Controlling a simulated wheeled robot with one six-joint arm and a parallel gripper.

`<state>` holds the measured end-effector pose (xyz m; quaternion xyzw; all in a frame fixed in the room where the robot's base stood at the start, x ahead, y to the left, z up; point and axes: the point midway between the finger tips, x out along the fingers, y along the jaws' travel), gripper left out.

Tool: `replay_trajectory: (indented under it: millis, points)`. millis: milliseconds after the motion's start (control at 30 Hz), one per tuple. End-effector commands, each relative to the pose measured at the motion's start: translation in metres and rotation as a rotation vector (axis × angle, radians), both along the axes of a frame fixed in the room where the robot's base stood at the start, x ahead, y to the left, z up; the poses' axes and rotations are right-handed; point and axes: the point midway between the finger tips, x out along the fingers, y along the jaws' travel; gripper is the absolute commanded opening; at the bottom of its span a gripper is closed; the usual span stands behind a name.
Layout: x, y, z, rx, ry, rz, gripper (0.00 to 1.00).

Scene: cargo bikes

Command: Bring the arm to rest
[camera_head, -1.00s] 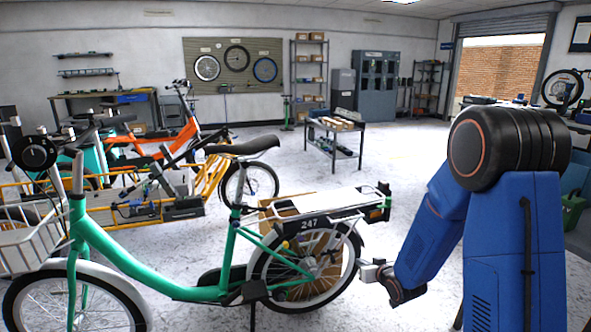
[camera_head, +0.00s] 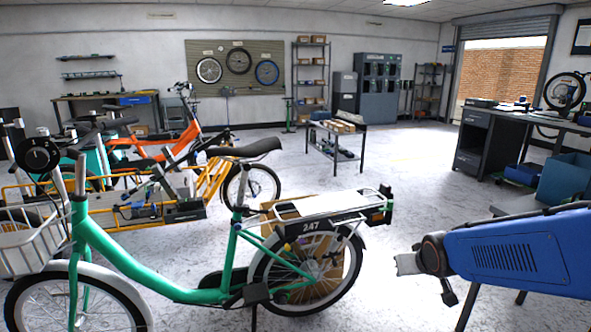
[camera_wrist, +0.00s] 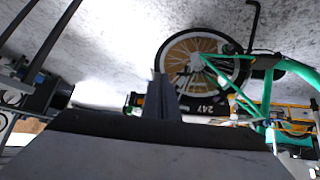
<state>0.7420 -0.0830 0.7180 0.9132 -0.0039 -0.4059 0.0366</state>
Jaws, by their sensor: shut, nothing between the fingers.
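My gripper (camera_head: 408,264) is at the right of the head view, at the end of my blue arm, which reaches in from the right edge. It is shut and empty, a short way right of the green bike's rear wheel and apart from it. In the wrist view my gripper (camera_wrist: 160,95) points toward the floor and the rear of the bike, which appears upside down. The green bike (camera_head: 150,275) stands upright with a white rear rack (camera_head: 325,203) and the number 247. Its rear wheel also shows in the wrist view (camera_wrist: 200,62).
A cardboard box (camera_head: 335,270) stands behind the rear wheel. A dark desk (camera_head: 490,150) and a blue-grey bin (camera_head: 563,180) are at the right, behind my arm. A small table (camera_head: 337,135) stands further back. The floor between the bike and the desk is clear.

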Motion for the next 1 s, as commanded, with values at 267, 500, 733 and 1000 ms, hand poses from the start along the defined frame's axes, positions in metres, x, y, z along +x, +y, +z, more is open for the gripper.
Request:
replay_trajectory:
  millis: [267,500,733,1000]
  points:
    - [-0.085,-0.001,0.027,0.01,0.106,-0.032,0.0]
    - [-0.163,0.003,0.04,0.031,0.203,-0.042,0.0]
    - [-0.227,0.01,0.044,0.054,0.285,-0.037,0.0]
    - [-0.253,0.013,0.044,0.063,0.32,-0.03,0.0]
